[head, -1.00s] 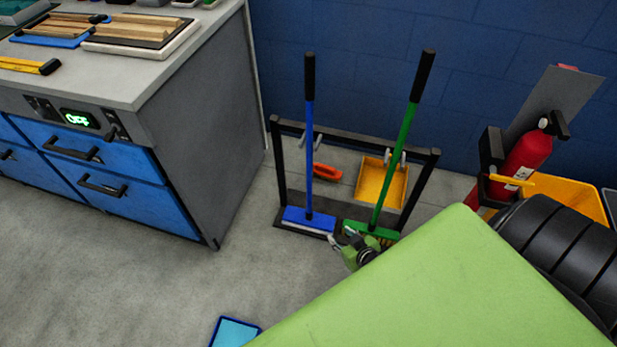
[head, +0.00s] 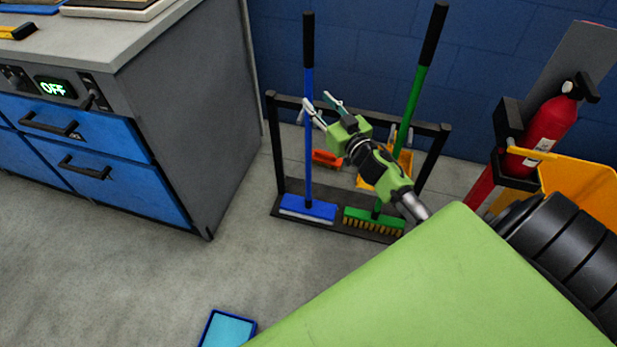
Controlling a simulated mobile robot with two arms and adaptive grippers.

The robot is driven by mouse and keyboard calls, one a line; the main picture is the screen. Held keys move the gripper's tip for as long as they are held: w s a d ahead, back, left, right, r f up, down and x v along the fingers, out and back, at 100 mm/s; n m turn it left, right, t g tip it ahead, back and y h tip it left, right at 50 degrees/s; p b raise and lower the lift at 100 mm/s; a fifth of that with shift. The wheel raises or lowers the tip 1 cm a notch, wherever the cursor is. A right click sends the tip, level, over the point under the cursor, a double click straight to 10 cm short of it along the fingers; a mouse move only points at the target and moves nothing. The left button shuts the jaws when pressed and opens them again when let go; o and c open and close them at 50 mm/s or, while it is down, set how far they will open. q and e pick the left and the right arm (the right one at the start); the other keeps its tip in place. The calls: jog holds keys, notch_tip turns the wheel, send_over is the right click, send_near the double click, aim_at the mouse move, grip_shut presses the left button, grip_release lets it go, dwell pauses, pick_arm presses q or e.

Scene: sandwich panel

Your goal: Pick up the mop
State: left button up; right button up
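The mop (head: 308,150) has a blue pole with a black grip and a blue and white head. It stands upright in a black floor rack (head: 275,150), its head on the rack's base. My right gripper (head: 322,103) is raised in front of the rack, with its two fingers spread apart. Its fingertips point up and left, close to the mop's pole; I cannot tell whether they touch it. Nothing shows between the fingers apart from the background. My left gripper is not in view.
A green broom (head: 405,120) leans in the rack, right of the mop, partly behind my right arm. A grey cabinet (head: 195,110) with blue drawers stands left. A fire extinguisher (head: 545,130) and a yellow bin (head: 590,190) are at right. A blue tray (head: 228,330) lies on the floor.

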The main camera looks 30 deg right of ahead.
aim_at(311, 91)
jog(key=shift+w+d+r, duration=0.1)
jog(key=shift+w+r, duration=0.05)
jog(key=shift+w, duration=0.85)
jog(key=w, duration=0.2)
jog(key=w+b, duration=0.1)
jog(key=w, duration=0.1)
jog(key=shift+w+d+r, duration=0.15)
jog(key=shift+w+d, duration=0.05)
jog(key=shift+w, duration=0.05)
grip_shut()
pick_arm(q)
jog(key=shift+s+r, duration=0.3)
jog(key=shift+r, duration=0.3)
pick_arm(e)
jog(key=shift+r, duration=0.15)
